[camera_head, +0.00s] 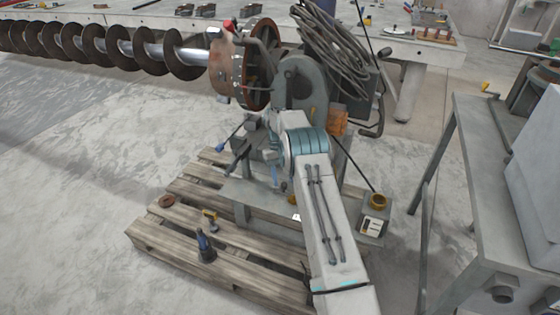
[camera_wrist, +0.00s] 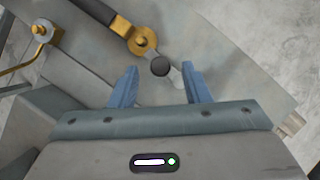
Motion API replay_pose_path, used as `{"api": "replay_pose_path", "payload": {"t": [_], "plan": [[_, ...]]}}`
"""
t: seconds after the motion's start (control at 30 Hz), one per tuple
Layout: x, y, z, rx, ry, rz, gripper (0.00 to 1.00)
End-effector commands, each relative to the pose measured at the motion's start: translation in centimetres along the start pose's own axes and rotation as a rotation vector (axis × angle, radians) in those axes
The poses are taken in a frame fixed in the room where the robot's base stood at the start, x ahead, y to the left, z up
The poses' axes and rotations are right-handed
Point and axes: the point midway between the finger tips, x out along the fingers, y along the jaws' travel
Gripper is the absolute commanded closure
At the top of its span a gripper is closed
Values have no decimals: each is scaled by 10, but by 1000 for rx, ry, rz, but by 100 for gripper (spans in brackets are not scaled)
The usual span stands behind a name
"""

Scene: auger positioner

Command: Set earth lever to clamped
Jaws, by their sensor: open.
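In the wrist view, a small lever with a dark round knob (camera_wrist: 160,67) shows between the fingertips of my gripper (camera_wrist: 160,70). A short pale metal arm runs from the knob towards the right finger. The blue fingers are apart, one on each side of the knob, with visible gaps. I cannot tell how far the knob lies beyond the tips. Just above it is a brass clamp piece (camera_wrist: 142,40) with a black sleeve or cable. I take the knobbed piece for the earth lever; its setting is unclear. In the head view, my arm largely hides this spot.
A brass fitting with a bolt (camera_wrist: 42,32) is at the wrist view's upper left. In the head view, the positioner (camera_head: 300,85) with an auger (camera_head: 140,48) stands on a wooden pallet (camera_head: 165,240). A grey bench (camera_head: 490,150) is at right. Open floor lies left.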

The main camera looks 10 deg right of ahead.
Motion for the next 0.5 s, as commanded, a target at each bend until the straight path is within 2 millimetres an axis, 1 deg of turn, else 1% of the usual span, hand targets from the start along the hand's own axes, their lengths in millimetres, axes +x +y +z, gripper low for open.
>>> {"api": "replay_pose_path", "payload": {"t": [0.03, 0.2, 0.37, 0.5], "plan": [[-9, 0, -1, 0, 4, 1, 57], [-38, -1, -1, -1, 5, 1, 57], [-60, -1, -1, -2, 4, 1, 57], [-73, -1, -1, -2, 3, 1, 57]]}}
